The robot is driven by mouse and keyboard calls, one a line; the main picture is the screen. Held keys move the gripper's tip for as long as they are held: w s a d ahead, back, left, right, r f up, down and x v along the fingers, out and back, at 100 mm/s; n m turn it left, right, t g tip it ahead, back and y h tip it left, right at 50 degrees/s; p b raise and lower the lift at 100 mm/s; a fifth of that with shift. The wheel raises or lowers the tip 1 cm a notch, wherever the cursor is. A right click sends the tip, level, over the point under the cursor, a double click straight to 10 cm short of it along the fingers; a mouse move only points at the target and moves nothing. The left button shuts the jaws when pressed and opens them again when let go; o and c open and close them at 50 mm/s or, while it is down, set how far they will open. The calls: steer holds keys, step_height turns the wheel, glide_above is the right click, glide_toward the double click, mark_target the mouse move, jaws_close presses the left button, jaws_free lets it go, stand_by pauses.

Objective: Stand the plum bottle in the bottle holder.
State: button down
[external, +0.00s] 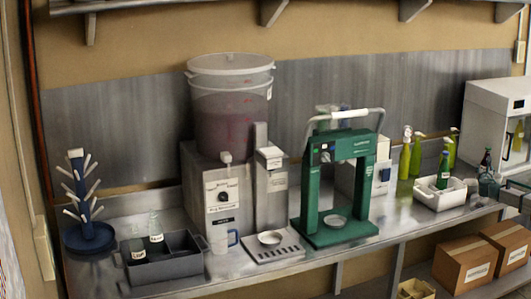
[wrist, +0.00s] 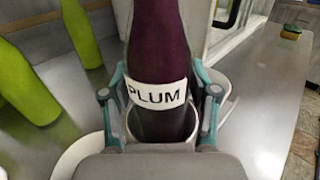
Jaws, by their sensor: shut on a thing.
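The plum bottle (wrist: 155,45) is dark purple with a white PLUM label and stands roughly upright in the wrist view. Its neck runs out of the top of the picture. My gripper (wrist: 160,105) is shut on its lower part, with a teal finger on each side. A grey round rim (wrist: 131,127) shows around the bottle's lower end. I cannot tell whether this is the bottle holder, or whether the bottle rests in it. The bottle's foot is hidden. In the external view my gripper (external: 488,184) is small at the right, by a dark bottle.
Yellow-green bottles (wrist: 80,30) stand to the left in the wrist view. In the external view a white tray (external: 437,203) with a green bottle lies left of my gripper, and a white machine (external: 490,110) stands behind. A green press (external: 340,238) is further left.

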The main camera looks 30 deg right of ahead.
steer(key=shift+c, duration=1.1)
jaws_free()
steer(key=shift+s, duration=0.1)
steer(key=v, duration=1.2)
steer(key=s+r+p, duration=0.3)
steer(key=s+r, duration=0.2)
steer(key=shift+s+a, duration=0.4)
steer(key=shift+a, duration=0.1)
